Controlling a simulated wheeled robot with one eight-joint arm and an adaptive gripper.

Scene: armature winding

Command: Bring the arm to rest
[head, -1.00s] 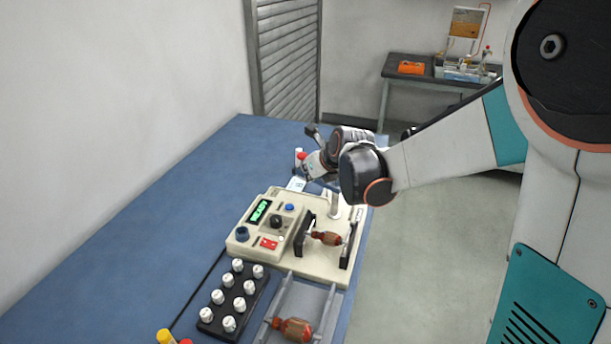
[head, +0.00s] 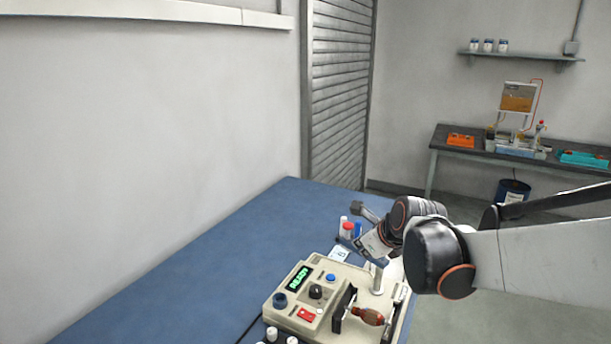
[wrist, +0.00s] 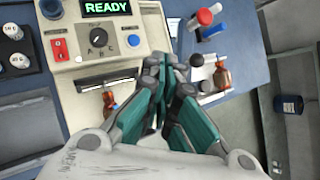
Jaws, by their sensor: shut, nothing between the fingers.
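My gripper (wrist: 171,66) is shut with nothing between its teal-sided fingers, as the wrist view shows. It is in the air beside the cream winding machine (wrist: 90,45), with its fingertips near the machine's right edge in that view. In the head view, my arm reaches in from the right and its dark end joints are above the far right part of the winding machine (head: 327,295). The gripper's fingers are hard to make out there. The machine's green display reads READY. A red-brown armature (head: 368,316) sits in the machine's holder, apart from my gripper.
White-topped pieces (wrist: 20,61) sit in a dark rack. The bench's left part is clear. A far table (head: 450,152) holds an orange tray and other gear.

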